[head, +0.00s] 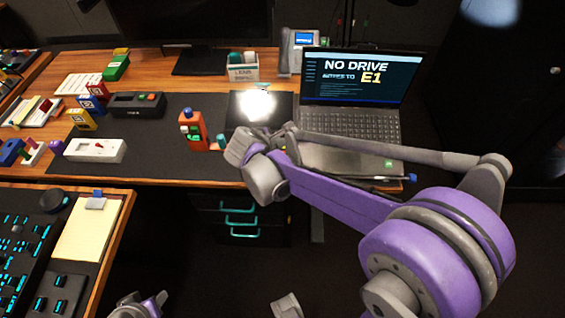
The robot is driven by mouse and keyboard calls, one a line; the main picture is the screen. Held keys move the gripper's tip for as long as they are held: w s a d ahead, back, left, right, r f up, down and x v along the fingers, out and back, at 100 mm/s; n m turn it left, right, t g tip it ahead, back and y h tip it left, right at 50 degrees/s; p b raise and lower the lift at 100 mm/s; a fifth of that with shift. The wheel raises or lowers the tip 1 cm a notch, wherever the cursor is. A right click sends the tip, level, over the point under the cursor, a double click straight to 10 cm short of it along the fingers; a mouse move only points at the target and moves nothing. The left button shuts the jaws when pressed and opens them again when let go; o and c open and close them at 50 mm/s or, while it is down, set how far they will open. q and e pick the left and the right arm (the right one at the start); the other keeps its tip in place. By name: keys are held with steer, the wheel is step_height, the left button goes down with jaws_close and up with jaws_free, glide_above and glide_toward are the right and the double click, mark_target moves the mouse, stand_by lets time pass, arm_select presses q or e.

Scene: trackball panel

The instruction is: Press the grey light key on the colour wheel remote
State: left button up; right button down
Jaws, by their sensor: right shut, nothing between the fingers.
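No colour wheel is clear enough to name the remote for certain. An orange device (192,130) with green parts stands near the middle. My right gripper (236,147) is shut and empty, near the desk's front edge, right of the orange device. It partly covers the front of a black box (240,122) with a glaring white top.
A laptop (352,122) stands at the right, behind my right arm. A clipboard (92,228) lies on the near-left desk. Dark mat (160,155) is bare between the white handset and orange device.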

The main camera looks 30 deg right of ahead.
arm_select(q)
step_height(320, 180, down, 4)
steer(key=b, duration=0.3)
steer(key=shift+s+f, duration=0.1)
steer(key=shift+f, duration=0.15)
arm_select(e)
step_height(320, 180, down, 6)
steer(key=shift+r, duration=0.1)
arm_select(q)
steer(key=shift+b, duration=0.3)
stand_by(1.0)
steer(key=shift+f, duration=0.3)
arm_select(e)
steer(key=shift+f, duration=0.4)
arm_select(q)
steer(key=shift+f+b, duration=0.35)
steer(key=shift+b, duration=0.15)
arm_select(e)
steer(key=shift+f, duration=0.4)
arm_select(q)
steer(key=shift+r, duration=0.15)
arm_select(e)
steer(key=shift+r, duration=0.1)
arm_select(q)
steer(key=shift+r+p, duration=0.6)
steer(key=shift+p, duration=0.05)
arm_select(e)
steer(key=shift+r, duration=0.75)
